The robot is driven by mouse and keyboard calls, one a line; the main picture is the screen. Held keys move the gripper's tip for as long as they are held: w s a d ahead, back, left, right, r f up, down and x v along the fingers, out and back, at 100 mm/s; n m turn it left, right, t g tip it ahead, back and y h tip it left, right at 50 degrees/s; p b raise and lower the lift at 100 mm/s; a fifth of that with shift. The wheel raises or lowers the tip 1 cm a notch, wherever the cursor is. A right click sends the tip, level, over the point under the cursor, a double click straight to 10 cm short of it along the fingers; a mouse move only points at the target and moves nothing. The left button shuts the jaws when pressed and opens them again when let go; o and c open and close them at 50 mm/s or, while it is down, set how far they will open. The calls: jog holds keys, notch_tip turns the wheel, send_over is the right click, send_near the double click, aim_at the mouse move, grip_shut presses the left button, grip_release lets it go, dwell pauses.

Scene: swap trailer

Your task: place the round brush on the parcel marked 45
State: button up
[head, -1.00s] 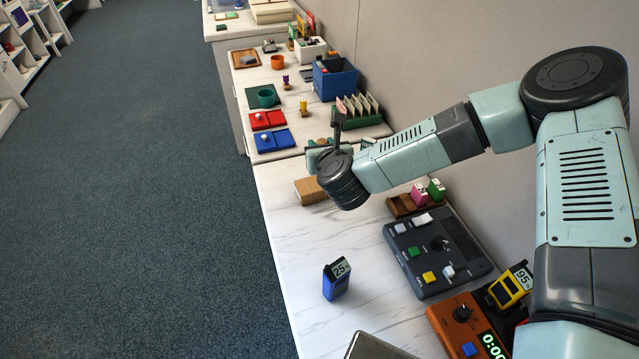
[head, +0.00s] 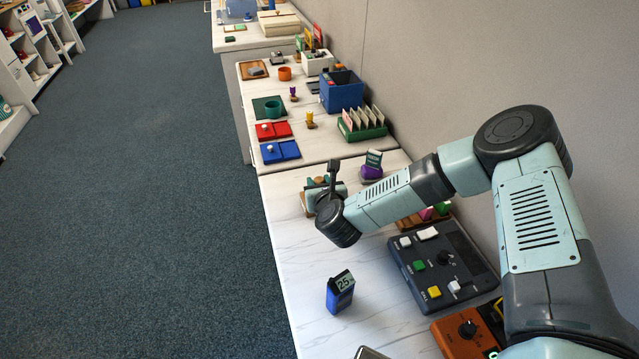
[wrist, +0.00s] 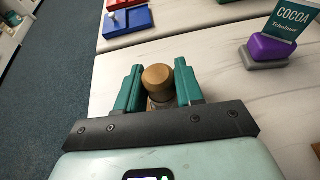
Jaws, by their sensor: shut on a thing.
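My gripper (wrist: 158,92) has its teal fingers on either side of a round, wooden knob (wrist: 158,77), which looks like the top of the round brush, and is shut on it. The brush's lower part is hidden, so I cannot tell whether it touches anything. In the head view my gripper (head: 322,186) is at the far left part of the near counter. A tan cardboard parcel (head: 305,204) shows only as a sliver beside and beneath the gripper. No number can be read on it.
A purple holder with a "COCOA" card (wrist: 268,48) stands to the gripper's right. A blue tag marked 25 (head: 340,292) and a dark button console (head: 440,265) stand nearer. Blue (head: 281,151) and red (head: 273,131) trays lie on the farther counter. White counter is clear between gripper and blue tag.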

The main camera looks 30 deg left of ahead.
jog(key=shift+f, duration=0.15)
jog(key=o, duration=1)
jog(key=shift+s+d+r, duration=0.1)
jog(key=shift+r, duration=0.1)
jog(key=v, duration=1.1)
jog(key=shift+s+d+r, duration=0.2)
jog(key=shift+s+d, duration=0.05)
